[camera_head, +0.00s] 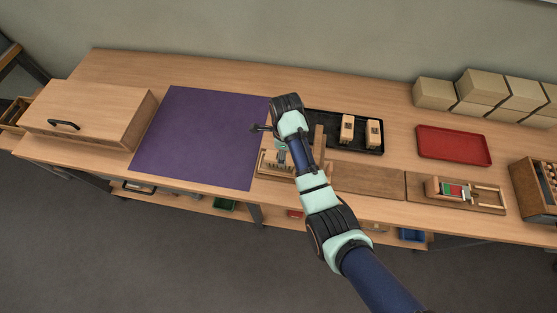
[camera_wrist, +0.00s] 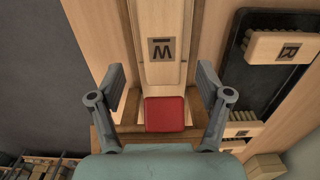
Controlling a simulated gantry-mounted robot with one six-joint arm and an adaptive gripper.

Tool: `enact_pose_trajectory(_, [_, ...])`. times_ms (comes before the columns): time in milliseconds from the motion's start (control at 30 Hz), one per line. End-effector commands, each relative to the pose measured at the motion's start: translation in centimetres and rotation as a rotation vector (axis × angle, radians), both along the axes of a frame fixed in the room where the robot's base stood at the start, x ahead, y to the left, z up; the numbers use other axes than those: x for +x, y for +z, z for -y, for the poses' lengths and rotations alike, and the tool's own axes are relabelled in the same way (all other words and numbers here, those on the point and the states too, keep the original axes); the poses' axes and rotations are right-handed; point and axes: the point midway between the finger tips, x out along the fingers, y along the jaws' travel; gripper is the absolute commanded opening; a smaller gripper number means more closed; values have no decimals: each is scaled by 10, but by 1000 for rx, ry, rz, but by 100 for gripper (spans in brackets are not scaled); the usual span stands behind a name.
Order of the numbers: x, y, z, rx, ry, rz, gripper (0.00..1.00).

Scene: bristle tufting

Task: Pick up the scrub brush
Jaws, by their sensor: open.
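A pale wooden block with a dark square letter mark (camera_wrist: 163,20) lies in a wooden holder below my gripper (camera_wrist: 160,80) in the wrist view. A red square pad (camera_wrist: 165,114) sits at its near end. My gripper's two fingers are open, one on each side of the block and apart from it. In the head view my gripper (camera_head: 280,153) is over the wooden holder (camera_head: 265,168), and my arm hides part of it. I cannot tell which block is the scrub brush.
A purple mat (camera_head: 200,135) lies left of my gripper, beside a wooden box (camera_head: 88,112). A red tray (camera_head: 453,145) and a wooden clamp fixture (camera_head: 465,193) are at right. Cardboard boxes (camera_head: 433,93) stand at the back right. The mat is clear.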

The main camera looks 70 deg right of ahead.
Motion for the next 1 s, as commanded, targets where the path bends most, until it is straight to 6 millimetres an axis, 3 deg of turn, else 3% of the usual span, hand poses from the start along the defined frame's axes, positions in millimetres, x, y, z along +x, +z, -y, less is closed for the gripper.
enact_pose_trajectory(133, [2,-9,0,-1,2,0,77])
enact_pose_trajectory(400, [6,-52,0,-1,2,1,77])
enact_pose_trajectory(667, [6,-54,0,-3,3,2,77])
enact_pose_trajectory(1000, [6,-54,0,-3,3,2,20])
